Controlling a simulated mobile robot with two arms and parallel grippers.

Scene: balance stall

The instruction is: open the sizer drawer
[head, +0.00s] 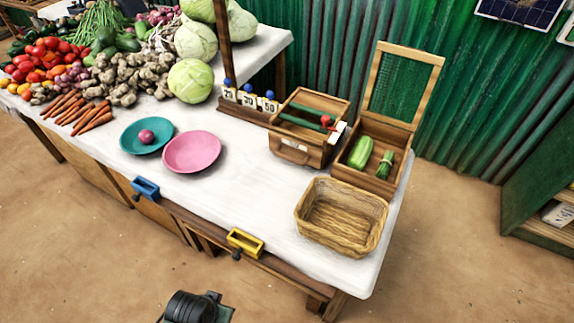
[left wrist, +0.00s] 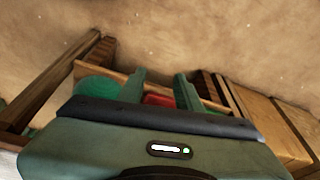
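The sizer is a wooden box (head: 303,128) with green bars across its top and a red knob, on the white-topped table right of centre in the head view. Its drawer front (head: 290,153), with a wooden handle, faces the near side and looks shut. My left gripper (left wrist: 160,88) shows in the left wrist view with its two fingers apart. A red patch shows between and beyond them, and I cannot tell what it is. I see no contact with the sizer. My right gripper is in neither view.
A woven basket (head: 342,217) stands near the table's right corner. A lidded wooden box (head: 373,150) with green vegetables stands right of the sizer. Pink (head: 192,152) and teal (head: 133,140) plates lie left. Blue (head: 145,188) and yellow (head: 244,242) holders line the front edge.

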